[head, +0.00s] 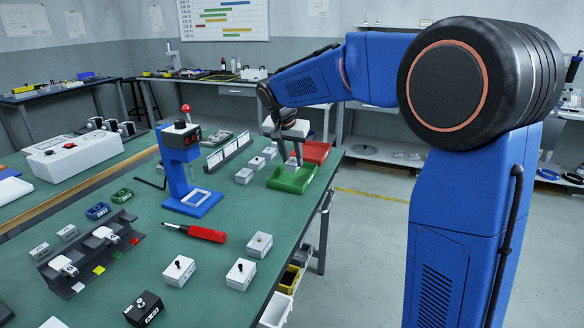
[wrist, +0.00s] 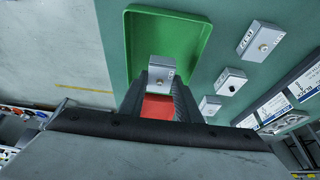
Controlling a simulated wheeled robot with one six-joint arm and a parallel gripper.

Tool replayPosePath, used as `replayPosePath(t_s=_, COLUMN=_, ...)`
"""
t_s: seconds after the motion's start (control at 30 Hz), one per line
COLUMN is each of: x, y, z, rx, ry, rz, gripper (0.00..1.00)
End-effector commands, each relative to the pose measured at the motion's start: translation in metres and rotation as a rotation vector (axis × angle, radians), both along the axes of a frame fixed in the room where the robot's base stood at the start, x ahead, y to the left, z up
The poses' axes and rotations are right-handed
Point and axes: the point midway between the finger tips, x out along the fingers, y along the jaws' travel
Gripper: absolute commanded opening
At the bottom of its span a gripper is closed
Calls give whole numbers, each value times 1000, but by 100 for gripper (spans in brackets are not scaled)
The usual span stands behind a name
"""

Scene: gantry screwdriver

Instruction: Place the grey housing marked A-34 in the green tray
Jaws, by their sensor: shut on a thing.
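My gripper (head: 293,164) reaches down over the green tray (head: 288,182) near the table's right edge. In the wrist view its fingers (wrist: 161,84) are shut on a grey housing (wrist: 161,68) with a small knob on top. The housing shows against the tray's floor, close to the end beside the red tray; the green tray (wrist: 133,38) extends beyond it. The label on the housing is too small to read, and the fingers partly hide it. I cannot tell whether it touches the tray floor.
The red tray (head: 314,152) adjoins the green one. Several grey housings (head: 244,175) stand left of the trays, before upright label cards (head: 230,151).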

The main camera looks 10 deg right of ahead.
Motion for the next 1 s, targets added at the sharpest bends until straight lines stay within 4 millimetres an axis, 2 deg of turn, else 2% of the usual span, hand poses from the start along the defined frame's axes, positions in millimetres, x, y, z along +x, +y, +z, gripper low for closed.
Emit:
replayPosePath(t_s=0.27, x=0, y=0, z=-33, rx=0, ry=2, rz=0, gripper=5)
replayPosePath(t_s=0.63, x=0, y=0, z=-36, rx=0, ry=2, rz=0, gripper=5)
replayPosePath(t_s=0.67, x=0, y=0, z=-36, rx=0, ry=2, rz=0, gripper=33)
replayPosePath(t_s=0.73, x=0, y=0, z=-36, rx=0, ry=1, rz=0, gripper=49)
replayPosePath(t_s=1.0, x=0, y=0, z=-36, rx=0, ry=1, rz=-1, gripper=49)
